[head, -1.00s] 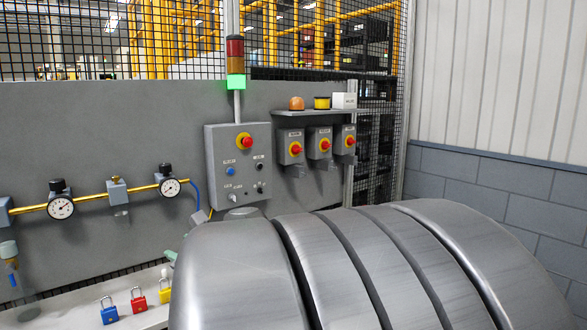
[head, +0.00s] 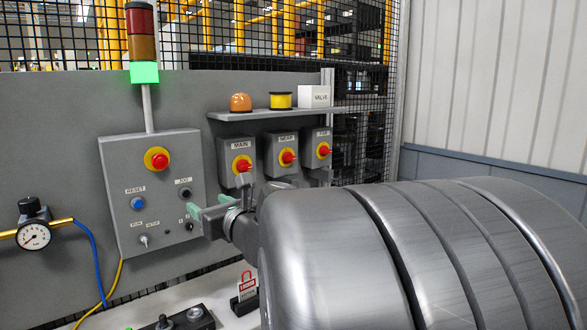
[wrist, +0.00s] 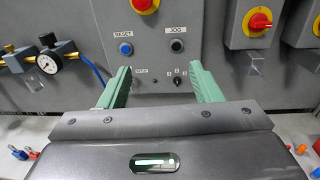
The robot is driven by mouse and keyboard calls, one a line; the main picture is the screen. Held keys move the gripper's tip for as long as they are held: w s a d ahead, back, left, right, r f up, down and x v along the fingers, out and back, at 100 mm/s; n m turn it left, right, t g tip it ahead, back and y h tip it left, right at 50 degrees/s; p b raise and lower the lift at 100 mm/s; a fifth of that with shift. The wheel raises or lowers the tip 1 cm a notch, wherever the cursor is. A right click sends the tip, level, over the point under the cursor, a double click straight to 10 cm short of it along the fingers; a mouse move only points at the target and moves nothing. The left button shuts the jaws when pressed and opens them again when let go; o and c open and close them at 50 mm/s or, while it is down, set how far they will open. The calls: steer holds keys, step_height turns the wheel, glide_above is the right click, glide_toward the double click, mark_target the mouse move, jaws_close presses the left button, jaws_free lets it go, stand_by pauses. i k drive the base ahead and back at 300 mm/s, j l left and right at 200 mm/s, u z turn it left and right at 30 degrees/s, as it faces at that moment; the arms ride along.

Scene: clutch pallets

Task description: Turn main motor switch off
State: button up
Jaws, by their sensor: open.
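The main motor switch (head: 241,164) is the leftmost of three grey isolator boxes in the head view, labelled MAIN, with a red knob on a yellow plate. It also shows at the upper right of the wrist view (wrist: 258,22). My gripper (head: 212,206) has green fingers and is below and left of the MAIN box, in front of the control panel's lower right. In the wrist view the fingers of my gripper (wrist: 157,85) are spread apart with nothing between them. The knob is apart from the fingers. My arm hides part of the area below the boxes.
Two similar switches stand to the right, the middle one (head: 287,157) and the right one (head: 322,150). A shelf (head: 222,116) is above them. The control panel (head: 125,175) has a red stop button (head: 157,160). A gauge (head: 33,235) and a red padlock (head: 246,284) are lower.

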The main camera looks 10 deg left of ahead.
mark_target(243, 166)
steer(key=i, duration=0.5)
steer(key=i+j+z, duration=0.15)
steer(key=i, duration=0.35)
